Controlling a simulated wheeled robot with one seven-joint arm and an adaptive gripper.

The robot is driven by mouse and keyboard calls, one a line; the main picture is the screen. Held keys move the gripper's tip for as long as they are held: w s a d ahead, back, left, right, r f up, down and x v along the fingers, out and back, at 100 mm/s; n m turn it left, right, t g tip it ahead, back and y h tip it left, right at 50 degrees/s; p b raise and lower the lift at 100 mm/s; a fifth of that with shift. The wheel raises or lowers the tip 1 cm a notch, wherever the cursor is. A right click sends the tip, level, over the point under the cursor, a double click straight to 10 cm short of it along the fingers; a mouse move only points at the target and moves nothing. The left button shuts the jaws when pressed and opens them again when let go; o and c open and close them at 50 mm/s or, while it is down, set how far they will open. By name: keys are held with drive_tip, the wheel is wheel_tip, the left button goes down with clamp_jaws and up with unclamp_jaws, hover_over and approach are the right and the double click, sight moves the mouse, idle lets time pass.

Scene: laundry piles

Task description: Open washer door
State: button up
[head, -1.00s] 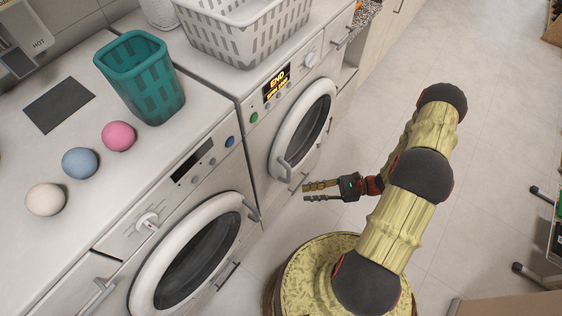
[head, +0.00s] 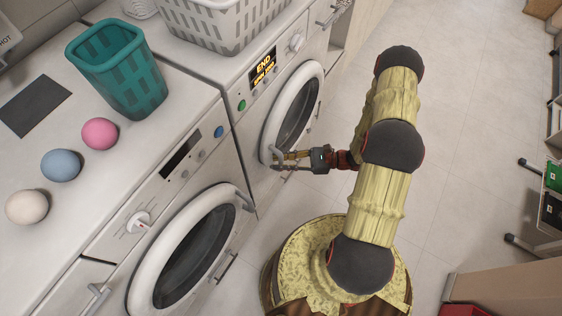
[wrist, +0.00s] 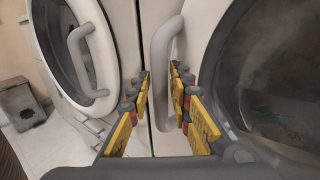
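Two white front-loading machines stand side by side, and I cannot tell from labels which is the washer. The far machine (head: 250,126) has a lit "END" display. Its round door (head: 309,76) looks shut, with dark glass. Its curved handle (wrist: 164,60) fills the middle of the wrist view. My gripper (head: 279,160) is at this handle. In the wrist view its yellow-padded fingers (wrist: 162,98) are open, one on each side of the handle, with visible gaps. Whether either finger touches it is unclear. The near machine's door (head: 157,257) also looks shut; its handle (wrist: 82,59) shows at left in the wrist view.
A teal basket (head: 120,75) and pink (head: 100,133), blue (head: 61,165) and cream (head: 26,206) balls are on the near machine's top. A pale basket (head: 222,28) stands on the far machine.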

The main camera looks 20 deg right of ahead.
drive_tip(key=shift+c, duration=1.4)
clamp_jaws()
